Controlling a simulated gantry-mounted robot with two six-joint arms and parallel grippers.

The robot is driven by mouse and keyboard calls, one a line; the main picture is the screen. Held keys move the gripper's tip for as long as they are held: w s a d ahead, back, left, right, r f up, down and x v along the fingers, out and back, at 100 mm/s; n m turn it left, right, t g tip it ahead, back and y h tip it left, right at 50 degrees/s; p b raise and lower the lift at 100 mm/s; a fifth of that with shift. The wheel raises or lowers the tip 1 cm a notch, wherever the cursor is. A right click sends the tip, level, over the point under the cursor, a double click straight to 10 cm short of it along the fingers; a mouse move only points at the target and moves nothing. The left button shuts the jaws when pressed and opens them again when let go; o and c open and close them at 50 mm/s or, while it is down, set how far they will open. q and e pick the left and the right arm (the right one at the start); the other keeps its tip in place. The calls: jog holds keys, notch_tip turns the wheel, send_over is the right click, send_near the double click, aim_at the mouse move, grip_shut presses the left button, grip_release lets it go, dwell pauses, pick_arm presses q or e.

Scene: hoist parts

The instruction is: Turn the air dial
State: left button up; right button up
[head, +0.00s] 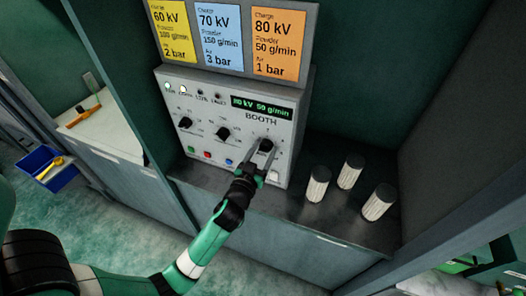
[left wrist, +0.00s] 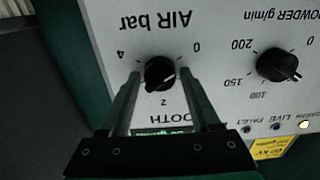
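The air dial (head: 266,146) is the rightmost black knob on the grey booth panel (head: 215,162). In the left wrist view the panel is upside down, and the air dial (left wrist: 160,73) sits below the words AIR bar, with 0, 2 and 4 around it. My left gripper (head: 261,151) is at the dial. Its two fingers (left wrist: 160,75) stand on either side of the knob, with a small gap showing on each side. The dial's exact setting is hard to read. My right gripper is not in view.
The display (head: 262,107) reads 80 kV 50 g/min. The powder dial (head: 222,133) is left of the air dial. The orange card (head: 280,42) above reads 80 kV, 50 g/min, 1 bar. Three pale ribbed cylinders (head: 348,172) stand on the counter to the right.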

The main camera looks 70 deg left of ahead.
pick_arm(q)
grip_shut()
jog(key=shift+m, duration=0.4)
jog(key=m+p, duration=0.1)
jog(key=m, duration=0.4)
jog(key=shift+r+p, duration=0.1)
jog(key=shift+p, duration=0.3)
jog(key=m+p, duration=0.1)
jog(key=m, duration=0.5)
jog(key=shift+o, duration=1.9)
grip_release()
